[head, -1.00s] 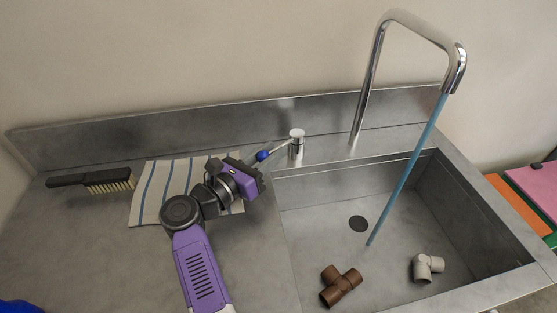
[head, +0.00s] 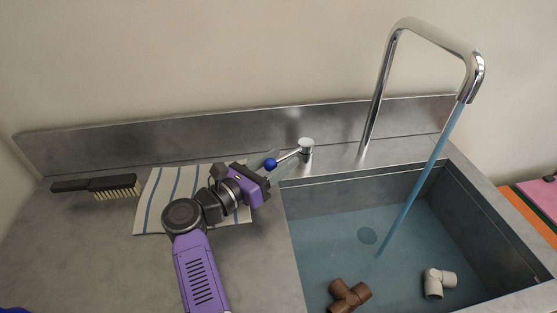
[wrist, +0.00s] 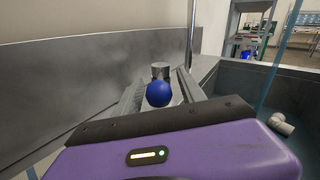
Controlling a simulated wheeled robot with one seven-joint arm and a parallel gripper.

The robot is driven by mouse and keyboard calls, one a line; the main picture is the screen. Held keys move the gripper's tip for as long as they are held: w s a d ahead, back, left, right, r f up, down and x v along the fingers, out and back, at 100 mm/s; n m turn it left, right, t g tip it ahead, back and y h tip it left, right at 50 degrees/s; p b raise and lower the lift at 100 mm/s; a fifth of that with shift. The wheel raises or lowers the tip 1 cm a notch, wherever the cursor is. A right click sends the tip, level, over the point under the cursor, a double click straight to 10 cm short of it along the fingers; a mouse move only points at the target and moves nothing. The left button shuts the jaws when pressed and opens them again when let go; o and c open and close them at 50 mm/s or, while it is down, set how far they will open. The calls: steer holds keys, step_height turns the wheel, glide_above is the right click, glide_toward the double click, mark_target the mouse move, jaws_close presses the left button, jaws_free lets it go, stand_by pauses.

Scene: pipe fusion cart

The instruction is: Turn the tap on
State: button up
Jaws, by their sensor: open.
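The tap's chrome spout (head: 378,85) rises behind the sink, and a blue stream of water (head: 425,160) runs from its end into the basin. The tap's lever has a blue ball knob (head: 271,164) on a thin rod joined to a chrome base (head: 306,150). My gripper (head: 270,172) is beside the knob. In the wrist view the blue knob (wrist: 159,94) sits between my two open fingers (wrist: 160,100), with the chrome base behind it. I cannot tell whether a finger touches the knob.
The sink basin (head: 400,185) holds water, with a brown pipe tee (head: 348,296) and a white pipe fitting (head: 437,283) in it. A striped cloth (head: 160,200) lies under my arm, and a brush (head: 98,186) lies at left. A metal backsplash (head: 200,132) runs behind.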

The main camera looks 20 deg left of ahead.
mark_target(278, 159)
step_height(278, 159, up, 20)
stand_by(0.6)
stand_by(0.4)
